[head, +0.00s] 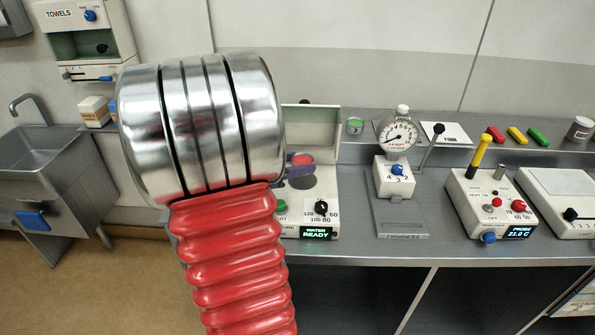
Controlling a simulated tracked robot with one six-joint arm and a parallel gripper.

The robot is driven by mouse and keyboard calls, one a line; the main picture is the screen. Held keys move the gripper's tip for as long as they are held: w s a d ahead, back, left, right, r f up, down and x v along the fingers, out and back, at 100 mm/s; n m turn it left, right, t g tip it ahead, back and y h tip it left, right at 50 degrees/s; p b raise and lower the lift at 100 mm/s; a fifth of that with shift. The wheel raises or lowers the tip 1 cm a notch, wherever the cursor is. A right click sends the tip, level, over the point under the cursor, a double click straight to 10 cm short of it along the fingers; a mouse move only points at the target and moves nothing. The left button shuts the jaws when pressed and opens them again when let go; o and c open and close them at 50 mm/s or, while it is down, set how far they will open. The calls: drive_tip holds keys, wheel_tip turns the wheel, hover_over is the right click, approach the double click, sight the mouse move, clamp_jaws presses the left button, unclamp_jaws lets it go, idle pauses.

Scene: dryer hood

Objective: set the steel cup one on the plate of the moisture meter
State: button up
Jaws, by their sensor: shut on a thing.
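My gripper (300,165) shows only as purple finger parts past the right side of my large silver wrist. It is shut on a small round thing with a red top, taken as the steel cup (302,159); its wall is mostly hidden by the fingers. The moisture meter (332,200) is the pale device behind, with its lid raised and a display reading WATER READY. Its dark round plate (303,183) shows just below the fingers. The cup looks over or near the plate; I cannot tell whether they touch.
A firmness gauge (398,140) stands right of the meter. Farther right are a probe box (490,200) with a yellow handle and another pale device (560,195). A green-topped cup (355,125) and coloured bars sit on the back shelf. A sink (45,150) is at left.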

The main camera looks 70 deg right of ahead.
drive_tip(key=shift+f, duration=0.1)
wheel_tip(320, 180, down, 3)
drive_tip(key=shift+s+r, duration=0.1)
drive_tip(key=shift+d+f, duration=0.15)
drive_tip(key=shift+f, duration=0.3)
drive_tip(key=o, duration=1.1)
drive_tip(key=shift+f, duration=0.1)
drive_tip(key=shift+w, duration=0.2)
drive_tip(key=v, duration=1.2)
drive_tip(key=shift+s, duration=0.1)
